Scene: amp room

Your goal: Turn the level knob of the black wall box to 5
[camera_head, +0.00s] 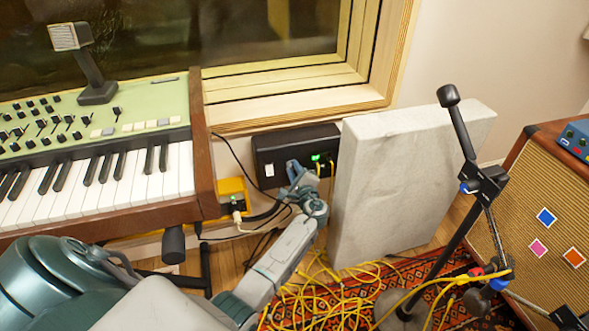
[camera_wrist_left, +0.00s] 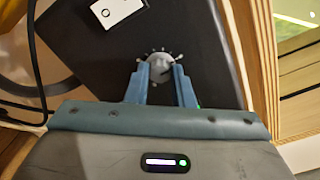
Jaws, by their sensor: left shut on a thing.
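The black wall box (camera_head: 270,152) is mounted low on the wall below the window sill. It fills the upper middle of the left wrist view (camera_wrist_left: 200,30). The grey level knob (camera_wrist_left: 158,61) sits on its face, ringed by pale tick marks. My left gripper (camera_wrist_left: 162,72) is at the knob, its two blue fingers shut on the knob's sides. In the head view my left gripper (camera_head: 296,170) reaches the front of the box and hides the knob. The scale numbers are too small to read. My right gripper is not in view.
A white rocker switch (camera_wrist_left: 117,10) is on the box. A yellow box (camera_head: 233,196) with cables stands left of it. A grey panel (camera_head: 390,170) leans close on the right. A keyboard (camera_head: 100,170) is at left, and yellow cables (camera_head: 310,305) lie on the floor.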

